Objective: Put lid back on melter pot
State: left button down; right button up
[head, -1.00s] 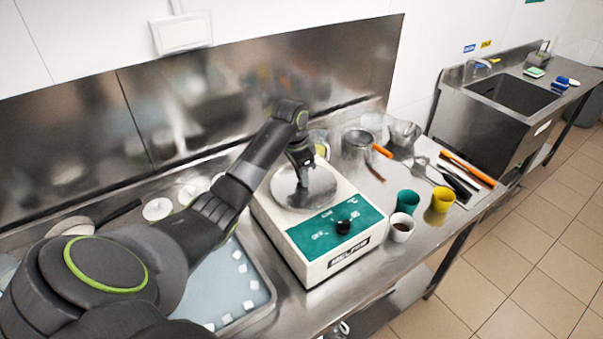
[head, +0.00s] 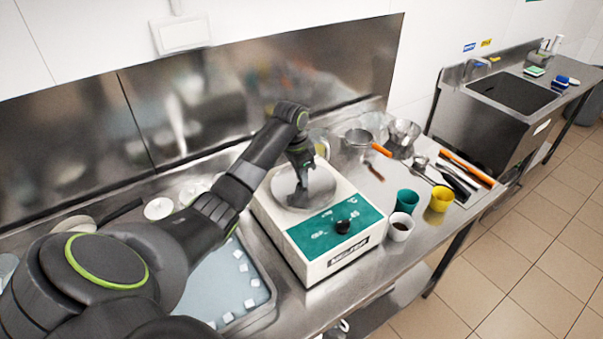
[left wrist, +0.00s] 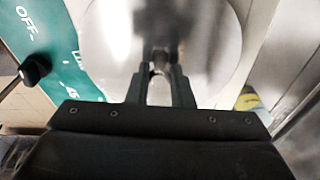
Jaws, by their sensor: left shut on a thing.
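The melter (head: 327,258) is a white box with a green front panel and a black knob, standing on the steel counter. A round metal lid (head: 318,190) lies over the round opening in its top, looking level; I cannot tell whether it is fully seated. My left gripper (head: 300,190) comes down over the lid and is shut on its handle, which the fingers mostly hide. In the left wrist view the lid (left wrist: 100,45) fills the upper middle, below the gripper fingers (left wrist: 160,75). My right gripper is not in view.
A blue tray (head: 262,297) with white cubes lies left of the melter. Teal (head: 407,201), yellow (head: 441,199) and white (head: 400,229) cups stand to its right. A sieve (head: 358,138) and several utensils lie behind them. A sink (head: 510,93) is farther right.

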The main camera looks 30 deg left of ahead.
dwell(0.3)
pick_arm(q)
jog(key=c, duration=1.2)
grip_release()
jog(key=shift+o, duration=0.3)
jog(key=o, duration=0.4)
jog(key=shift+r, duration=0.15)
